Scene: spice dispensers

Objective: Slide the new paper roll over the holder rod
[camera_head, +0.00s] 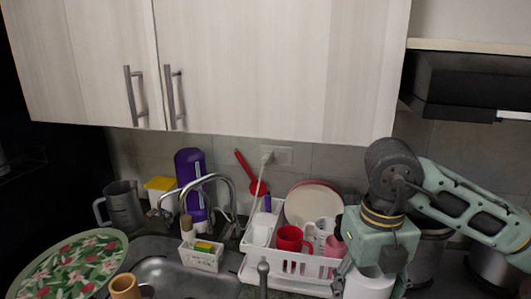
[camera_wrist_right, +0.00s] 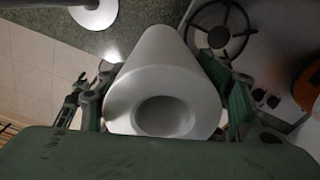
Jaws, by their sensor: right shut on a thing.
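The white paper roll (camera_head: 368,287) is low at the right in the head view, below my right gripper (camera_head: 371,274). In the right wrist view my right gripper (camera_wrist_right: 165,95) has its fingers on both sides of the roll (camera_wrist_right: 160,62), shut on it. The roll's end with its round core hole faces this camera. A grey upright rod with a rounded top (camera_head: 263,270), apparently the holder rod, stands left of the roll and apart from it. The holder's round white base (camera_wrist_right: 97,12) shows at the top left of the wrist view. My left gripper is not in view.
A white dish rack (camera_head: 300,265) with cups and plates stands behind the rod. The sink (camera_head: 185,280) is to the left, with a flowered tray (camera_head: 75,265) beyond it. Wall cabinets (camera_head: 280,65) hang above. A stove burner (camera_wrist_right: 218,25) is at the wrist view's top right.

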